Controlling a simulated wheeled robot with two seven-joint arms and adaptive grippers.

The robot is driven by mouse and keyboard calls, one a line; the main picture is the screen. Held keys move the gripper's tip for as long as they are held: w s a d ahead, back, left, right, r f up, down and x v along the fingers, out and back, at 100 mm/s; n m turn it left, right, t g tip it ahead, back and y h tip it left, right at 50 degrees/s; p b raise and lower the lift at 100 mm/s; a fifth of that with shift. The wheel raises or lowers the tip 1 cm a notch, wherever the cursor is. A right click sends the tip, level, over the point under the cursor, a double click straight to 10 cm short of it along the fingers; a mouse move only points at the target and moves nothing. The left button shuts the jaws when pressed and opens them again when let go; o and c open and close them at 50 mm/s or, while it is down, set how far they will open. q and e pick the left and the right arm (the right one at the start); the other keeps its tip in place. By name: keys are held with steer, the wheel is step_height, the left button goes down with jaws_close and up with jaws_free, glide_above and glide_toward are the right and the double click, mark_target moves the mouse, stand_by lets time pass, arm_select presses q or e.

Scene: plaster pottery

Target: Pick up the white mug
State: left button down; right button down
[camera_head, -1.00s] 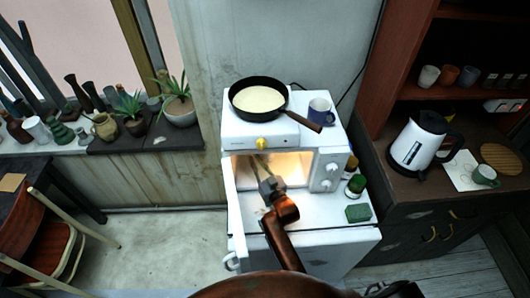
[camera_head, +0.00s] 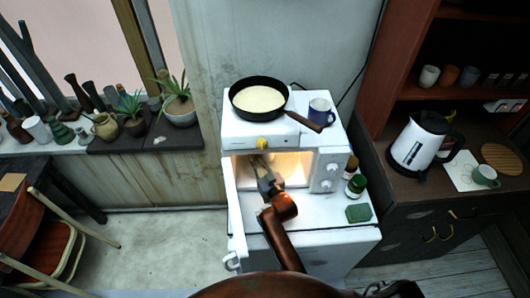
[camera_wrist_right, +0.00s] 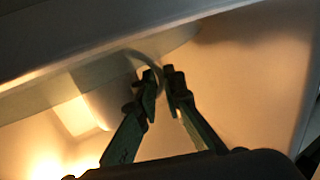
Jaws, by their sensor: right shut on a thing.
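My right gripper (camera_head: 262,168) reaches through the open front of the lit white microwave (camera_head: 285,127). In the right wrist view its two fingertips (camera_wrist_right: 162,82) are closed on a thin, pale, curved handle. The handle joins the pale body of the white mug (camera_wrist_right: 113,92) inside the microwave. Much of the mug is blurred by the warm light, and it cannot be made out in the head view. My left gripper is out of view.
A black pan (camera_head: 259,98) and a blue mug (camera_head: 320,110) stand on top of the microwave. Its door (camera_head: 235,208) hangs open at the left. Green-lidded jars (camera_head: 356,185) and a green sponge (camera_head: 359,213) sit at its right. A kettle (camera_head: 418,143) stands on the right cabinet.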

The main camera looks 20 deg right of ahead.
steer(key=shift+r, duration=0.15)
stand_by(0.3)
steer(key=shift+s+r, duration=0.15)
steer(key=shift+r, duration=0.2)
step_height(320, 180, up, 6)
steer(key=s, duration=1.9)
steer(key=shift+s+d+p, duration=0.15)
steer(key=shift+s+p, duration=0.15)
steer(key=shift+p, duration=0.15)
steer(key=shift+r, duration=0.1)
stand_by(1.2)
